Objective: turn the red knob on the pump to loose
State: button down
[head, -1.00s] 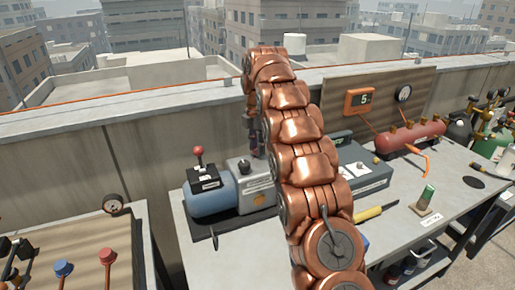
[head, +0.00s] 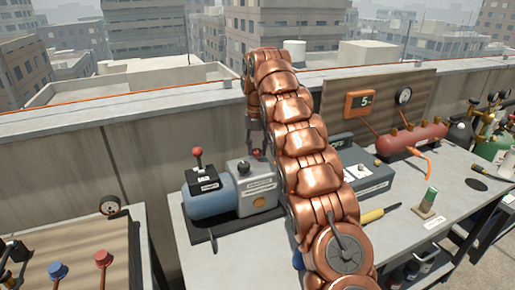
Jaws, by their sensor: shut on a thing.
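The pump stands on the grey bench, with a blue cylinder (head: 208,202) at its left and a grey block (head: 257,192) at its right. The red knob (head: 257,153) shows as a small red spot at the top of the grey block, mostly covered by my gripper. My gripper (head: 257,149) reaches down from above and is shut on the red knob. My copper arm hides the area right of the pump. The knob's exact turn and any marks beside it are too small to read.
A black lever with a red ball (head: 197,152) stands on the blue cylinder, left of my gripper. A grey box (head: 362,170), a yellow-handled tool (head: 375,214) and a red tank (head: 412,137) are to the right. A parapet wall (head: 150,150) runs behind.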

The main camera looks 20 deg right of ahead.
jog(key=shift+n, duration=1.1)
jog(key=c, duration=0.8)
grip_release()
jog(key=shift+a, duration=0.1)
